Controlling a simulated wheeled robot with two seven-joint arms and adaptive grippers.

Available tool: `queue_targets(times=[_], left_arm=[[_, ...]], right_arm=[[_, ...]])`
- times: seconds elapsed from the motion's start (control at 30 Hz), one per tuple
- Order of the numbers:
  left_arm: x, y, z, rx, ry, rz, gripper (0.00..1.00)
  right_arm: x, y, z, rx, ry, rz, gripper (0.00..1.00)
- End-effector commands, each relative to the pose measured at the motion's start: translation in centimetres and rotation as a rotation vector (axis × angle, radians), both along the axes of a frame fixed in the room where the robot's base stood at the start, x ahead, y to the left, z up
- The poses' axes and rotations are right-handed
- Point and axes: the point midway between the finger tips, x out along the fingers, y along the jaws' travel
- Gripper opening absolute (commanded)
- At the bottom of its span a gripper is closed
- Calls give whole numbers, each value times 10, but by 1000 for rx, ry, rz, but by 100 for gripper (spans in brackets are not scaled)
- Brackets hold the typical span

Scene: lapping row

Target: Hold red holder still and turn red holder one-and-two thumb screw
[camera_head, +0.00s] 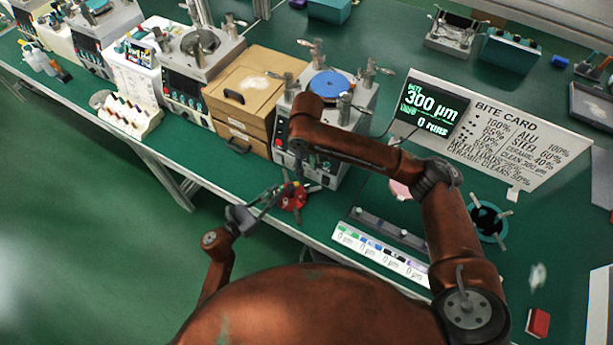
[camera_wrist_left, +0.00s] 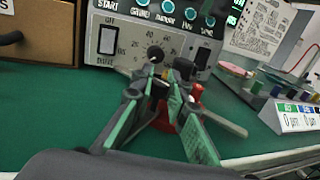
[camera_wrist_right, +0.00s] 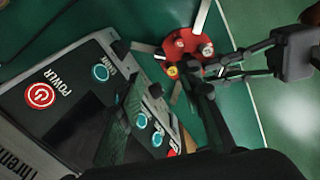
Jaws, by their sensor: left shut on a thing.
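The red holder (camera_head: 293,196) sits on the green bench near its front edge, in front of a lapping machine. In the right wrist view the holder (camera_wrist_right: 187,47) is a red disc with metal arms and several small round screws; I cannot tell which is the one-and-two thumb screw. My left gripper (camera_head: 270,198) reaches in from the left and is shut on the holder; its fingers hide most of it in the left wrist view (camera_wrist_left: 166,122). My right gripper (camera_wrist_right: 168,85) is over the holder, its fingers apart with nothing seen between them. In the head view the right arm mostly hides it.
The lapping machine (camera_head: 345,155) stands close behind the holder, its control panel (camera_wrist_left: 120,40) facing it. A wooden drawer box (camera_head: 245,95) is to the left. A strip of coloured labelled blocks (camera_head: 380,252) lies to the right. The bench's front edge is close.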

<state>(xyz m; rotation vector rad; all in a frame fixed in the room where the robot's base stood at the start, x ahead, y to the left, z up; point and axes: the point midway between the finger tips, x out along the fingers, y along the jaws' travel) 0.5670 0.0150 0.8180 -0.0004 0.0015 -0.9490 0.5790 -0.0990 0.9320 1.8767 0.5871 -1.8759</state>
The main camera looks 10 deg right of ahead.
Motion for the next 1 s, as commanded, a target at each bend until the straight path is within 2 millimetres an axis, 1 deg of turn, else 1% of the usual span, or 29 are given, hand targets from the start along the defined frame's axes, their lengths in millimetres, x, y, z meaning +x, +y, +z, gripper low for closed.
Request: queue_targets(times=[0.03, 0.1, 0.2, 0.33, 0.63, 0.67, 0.93, 1.0], left_arm=[[0, 0, 0, 1, 1, 0, 0], [0, 0, 0, 1, 1, 1, 0], [0, 0, 0, 0, 0, 1, 0], [0, 1, 0, 1, 1, 1, 0], [0, 1, 0, 1, 1, 1, 0], [0, 1, 0, 1, 1, 1, 15], [0, 0, 0, 0, 0, 1, 34], [0, 0, 0, 0, 0, 1, 34]], right_arm=[[0, 0, 9, 0, -2, 2, 33], [1, 0, 17, 0, -2, 1, 33], [0, 0, 24, 0, 0, 1, 33], [0, 0, 28, -1, 0, 0, 33], [0, 0, 28, 0, 0, 0, 33], [0, 0, 28, 0, 0, 0, 33], [0, 0, 28, 0, 0, 0, 33], [0, 0, 28, 0, 0, 0, 33]])
